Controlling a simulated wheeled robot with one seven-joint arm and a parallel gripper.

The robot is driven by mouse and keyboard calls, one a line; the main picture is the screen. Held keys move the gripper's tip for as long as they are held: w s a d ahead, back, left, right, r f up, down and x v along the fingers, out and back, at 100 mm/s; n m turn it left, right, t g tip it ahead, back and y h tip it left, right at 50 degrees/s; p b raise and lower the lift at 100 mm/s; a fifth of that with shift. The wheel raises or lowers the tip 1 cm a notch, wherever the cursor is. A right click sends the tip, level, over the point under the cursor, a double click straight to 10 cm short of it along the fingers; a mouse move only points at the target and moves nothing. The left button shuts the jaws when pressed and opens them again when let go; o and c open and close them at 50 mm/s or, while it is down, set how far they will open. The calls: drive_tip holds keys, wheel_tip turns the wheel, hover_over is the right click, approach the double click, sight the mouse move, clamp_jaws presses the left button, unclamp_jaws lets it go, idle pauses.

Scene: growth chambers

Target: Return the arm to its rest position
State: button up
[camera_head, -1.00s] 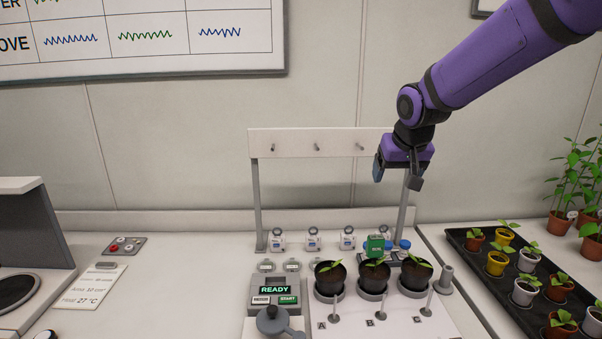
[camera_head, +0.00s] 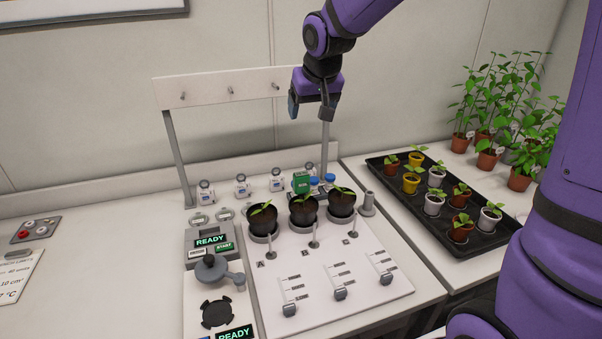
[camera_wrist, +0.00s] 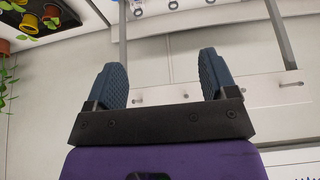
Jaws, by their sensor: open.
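My gripper (camera_head: 309,108) hangs from my purple arm (camera_head: 350,20) in front of the peg rack, above the back of the bench. Its two dark padded fingers (camera_wrist: 165,80) are spread apart in the wrist view, with nothing between them. In the head view the gripper hides the right end of the rack's board. It is well above the potted seedlings and touches nothing that I can see.
The white peg rack (camera_head: 205,88) stands at the back of the bench. Three dark pots with seedlings (camera_head: 303,211) stand before it, by a device reading READY (camera_head: 210,240). A black tray of seedlings (camera_head: 390,205) and taller plants (camera_head: 490,130) are at right.

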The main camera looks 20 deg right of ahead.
drive_tip(key=s+d+r, duration=0.1)
drive_tip(key=s+d, duration=0.1)
drive_tip(key=s, duration=0.8)
drive_tip(key=s+d+r, duration=0.2)
drive_tip(key=s, duration=0.8)
drive_tip(key=s+d+r, duration=0.2)
drive_tip(key=s+d, duration=0.1)
drive_tip(key=s, duration=0.7)
drive_tip(key=shift+s, duration=0.3)
